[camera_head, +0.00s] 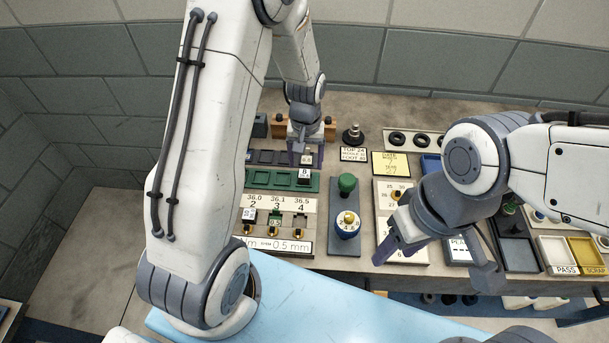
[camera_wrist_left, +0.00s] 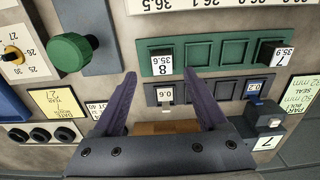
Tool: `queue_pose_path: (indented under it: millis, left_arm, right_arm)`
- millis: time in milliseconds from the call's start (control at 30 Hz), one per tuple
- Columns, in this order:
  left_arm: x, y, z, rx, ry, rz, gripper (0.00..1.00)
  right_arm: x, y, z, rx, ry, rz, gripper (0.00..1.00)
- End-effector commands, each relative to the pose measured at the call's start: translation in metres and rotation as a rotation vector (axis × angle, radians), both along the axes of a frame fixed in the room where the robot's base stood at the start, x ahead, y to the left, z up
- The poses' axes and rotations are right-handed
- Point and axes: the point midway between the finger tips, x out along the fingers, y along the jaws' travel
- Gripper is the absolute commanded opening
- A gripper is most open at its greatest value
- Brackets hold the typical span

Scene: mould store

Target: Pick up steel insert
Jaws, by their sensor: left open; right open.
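A dark block with a white label reading 8 (camera_head: 304,174) sits in the green slotted tray (camera_head: 257,179). It also shows in the left wrist view (camera_wrist_left: 163,64), between and just beyond my fingertips. A similar block labelled 7 (camera_wrist_left: 272,54) sits at the tray's other end. No label names a steel insert, so I cannot tell for certain which block it is. My left gripper (camera_head: 306,160) is open above the trays, its fingers either side of the block labelled 8 in the wrist view (camera_wrist_left: 160,78). My right gripper (camera_head: 436,264) is open and empty over the bench's right half.
A dark slotted tray (camera_wrist_left: 195,90) holds small pieces marked 0.6 (camera_wrist_left: 165,95) and 0.2 (camera_wrist_left: 254,88). PASS (camera_head: 557,252) and SCRAP (camera_head: 586,253) trays lie far right.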

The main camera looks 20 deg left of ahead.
Motion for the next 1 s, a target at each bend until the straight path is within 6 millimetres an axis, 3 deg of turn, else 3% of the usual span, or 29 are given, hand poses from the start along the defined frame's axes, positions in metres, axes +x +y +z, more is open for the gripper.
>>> queue_pose_path:
  millis: [300, 600, 633, 800, 833, 1000]
  left_arm:
    - [-0.001, 0.003, -0.040, 0.000, 0.004, 0.000, 0.75]
    - [0.000, 0.003, -0.046, 0.000, 0.000, 0.000, 0.75]
    - [0.000, 0.003, -0.046, 0.000, 0.001, 0.000, 0.71]
    - [0.000, 0.003, -0.046, 0.000, 0.001, 0.000, 0.06]
    - [0.000, 0.003, -0.046, 0.000, 0.001, 0.000, 0.00]
    - [0.000, 0.003, -0.046, 0.000, 0.000, 0.000, 0.00]
  right_arm:
    - [0.000, 0.000, 0.017, 0.000, 0.000, -0.001, 0.52]
    - [0.000, 0.000, 0.016, 0.000, 0.000, -0.001, 0.52]
    - [0.000, 0.000, 0.016, 0.000, 0.000, -0.001, 0.52]
    - [0.000, 0.000, 0.016, 0.000, 0.000, -0.001, 0.52]
    - [0.000, 0.000, 0.016, 0.000, 0.000, -0.001, 0.52]
    - [0.000, 0.000, 0.017, 0.000, 0.000, -0.001, 0.52]
